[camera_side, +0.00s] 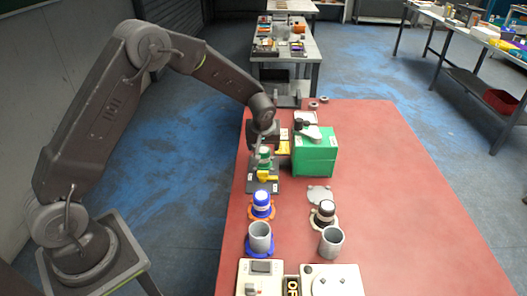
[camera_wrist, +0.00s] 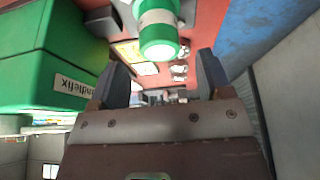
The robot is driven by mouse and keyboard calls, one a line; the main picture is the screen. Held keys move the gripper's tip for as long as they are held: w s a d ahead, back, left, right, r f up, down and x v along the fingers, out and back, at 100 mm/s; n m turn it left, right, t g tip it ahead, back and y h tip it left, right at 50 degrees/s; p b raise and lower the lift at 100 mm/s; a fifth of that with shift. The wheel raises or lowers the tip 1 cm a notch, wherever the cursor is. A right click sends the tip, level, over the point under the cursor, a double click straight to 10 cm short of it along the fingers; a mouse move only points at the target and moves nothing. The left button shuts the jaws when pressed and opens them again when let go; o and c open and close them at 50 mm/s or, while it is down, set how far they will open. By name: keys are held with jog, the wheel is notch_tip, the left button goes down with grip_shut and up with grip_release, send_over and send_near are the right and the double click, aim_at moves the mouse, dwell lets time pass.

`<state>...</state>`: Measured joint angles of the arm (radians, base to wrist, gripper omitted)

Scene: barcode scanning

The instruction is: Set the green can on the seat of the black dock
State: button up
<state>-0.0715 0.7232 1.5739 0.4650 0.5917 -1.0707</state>
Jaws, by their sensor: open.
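The green can (camera_side: 264,158) has a white band and stands upright at the black dock (camera_side: 263,187) in the side view. The dock is a dark plate with a yellow part (camera_side: 267,176) in front of the can. I cannot tell whether the can's base rests fully on the seat. In the wrist view the green can (camera_wrist: 158,32) is ahead of the fingertips, in line with the gap between them. My gripper (camera_wrist: 161,65) is open and empty, with a finger to each side and no contact visible. In the side view my gripper (camera_side: 263,146) is at the can, partly hiding it.
A green box (camera_side: 315,154) stands close to the right. In front are a blue can (camera_side: 261,206) on an orange ring, a black can (camera_side: 325,212), and two grey cups (camera_side: 260,237). Pale devices (camera_side: 331,281) line the near edge. The red table's (camera_side: 410,200) right side is clear.

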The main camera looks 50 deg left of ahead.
jog(key=s+d+r+m+t+h, duration=0.1)
jog(key=s+d+r+m, duration=0.15)
jog(key=s+r, duration=0.65)
jog(key=s+d+r+m, duration=0.2)
jog(key=s+d+r, duration=0.1)
jog(key=s+r, duration=0.65)
jog(key=s+d+r+m+h, duration=0.1)
jog(key=s+m, duration=0.1)
jog(key=s, duration=0.5)
jog(key=s+d+r+m+t+h, duration=0.1)
jog(key=s+d+r+m, duration=0.1)
jog(key=s, duration=0.4)
jog(key=shift+s, duration=0.35)
jog(key=shift+r+m, duration=0.1)
jog(key=shift+m, duration=0.15)
jog(key=shift+c, duration=0.2)
